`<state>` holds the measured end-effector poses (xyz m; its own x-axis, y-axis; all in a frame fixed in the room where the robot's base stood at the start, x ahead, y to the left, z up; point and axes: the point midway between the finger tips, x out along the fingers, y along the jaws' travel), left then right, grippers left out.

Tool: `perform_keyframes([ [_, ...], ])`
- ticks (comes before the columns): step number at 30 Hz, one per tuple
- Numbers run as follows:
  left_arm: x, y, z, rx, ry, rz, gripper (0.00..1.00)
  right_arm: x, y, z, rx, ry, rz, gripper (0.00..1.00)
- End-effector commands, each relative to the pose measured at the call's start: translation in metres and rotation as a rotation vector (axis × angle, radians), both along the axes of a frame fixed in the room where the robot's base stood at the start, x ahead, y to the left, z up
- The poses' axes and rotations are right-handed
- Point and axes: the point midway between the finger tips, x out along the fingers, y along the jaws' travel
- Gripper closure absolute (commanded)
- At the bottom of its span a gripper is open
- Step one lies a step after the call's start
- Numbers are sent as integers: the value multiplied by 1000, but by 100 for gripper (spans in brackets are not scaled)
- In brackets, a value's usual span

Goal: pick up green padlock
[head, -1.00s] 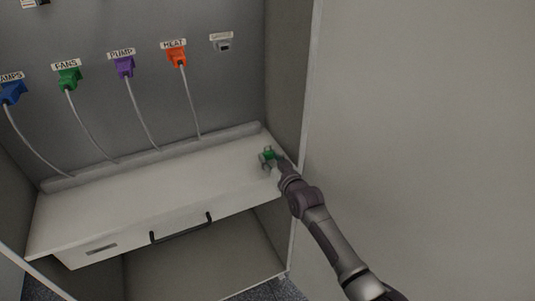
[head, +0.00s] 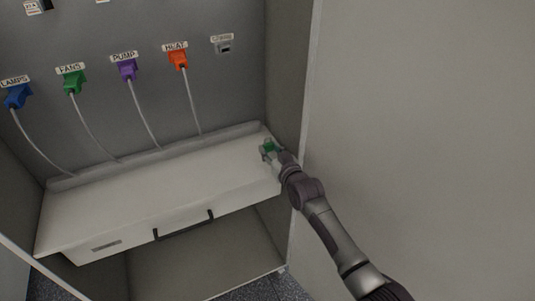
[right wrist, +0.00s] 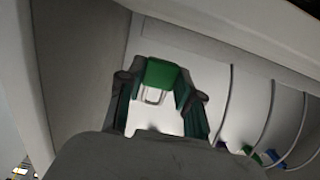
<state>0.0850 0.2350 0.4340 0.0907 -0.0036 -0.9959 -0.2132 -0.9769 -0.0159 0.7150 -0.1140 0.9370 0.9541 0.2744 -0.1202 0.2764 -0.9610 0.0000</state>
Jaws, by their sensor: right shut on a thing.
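The green padlock (head: 269,147) is small in the head view, at the right end of the white shelf, between the fingers of my right gripper (head: 268,151). In the right wrist view the padlock (right wrist: 160,73) shows its green body and a pale metal shackle that points back toward the palm. The right gripper's (right wrist: 161,80) fingers are on both sides of the padlock and shut on it. I cannot tell whether the padlock touches the shelf. My left gripper is not in view.
The white shelf (head: 150,190) has a drawer with a black handle (head: 184,226). Blue, green, purple and orange plugs (head: 178,60) with hanging cables are on the back wall. The cabinet's right wall (head: 286,80) is close to my right gripper. Most of the shelf top is clear.

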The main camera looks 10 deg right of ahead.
Motion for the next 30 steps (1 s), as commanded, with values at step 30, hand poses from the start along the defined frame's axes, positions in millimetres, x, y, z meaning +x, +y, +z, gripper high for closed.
perform_keyframes([
  [30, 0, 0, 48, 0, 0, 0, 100, -59, -17, 3, 0, 0, 0, 90],
])
